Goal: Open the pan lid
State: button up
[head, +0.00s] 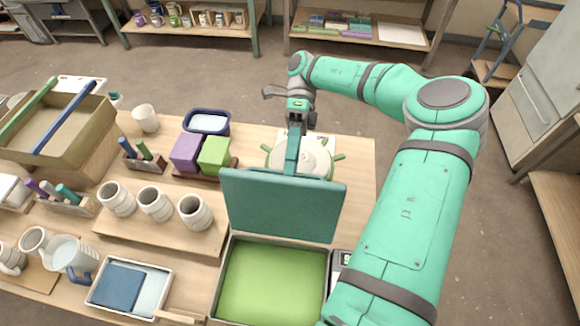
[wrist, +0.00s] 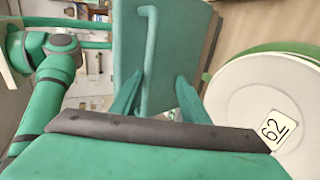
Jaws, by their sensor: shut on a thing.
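The pan (head: 272,283) is a rectangular tray with a grey rim and a bright green inside, at the front middle of the table in the head view. Its dark teal lid (head: 282,208) stands raised and tilted up along the pan's back edge, so the inside shows. In the wrist view the lid (wrist: 185,45) fills the upper middle, with a teal bar handle (wrist: 150,45) on its outer face. My gripper (wrist: 157,95) is shut on the handle; the exact contact is partly hidden. In the head view my gripper (head: 292,165) is behind the lid.
A purple block (head: 186,152) and green block (head: 214,156) stand left, with several cups nearby. A small scale (head: 340,262) is right of the pan.

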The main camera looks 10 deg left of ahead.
jog(key=shift+w, duration=0.1)
jog(key=s+d+r, duration=0.2)
jog(key=s+r, duration=1.1)
jog(key=s, duration=0.1)
jog(key=shift+c, duration=0.2)
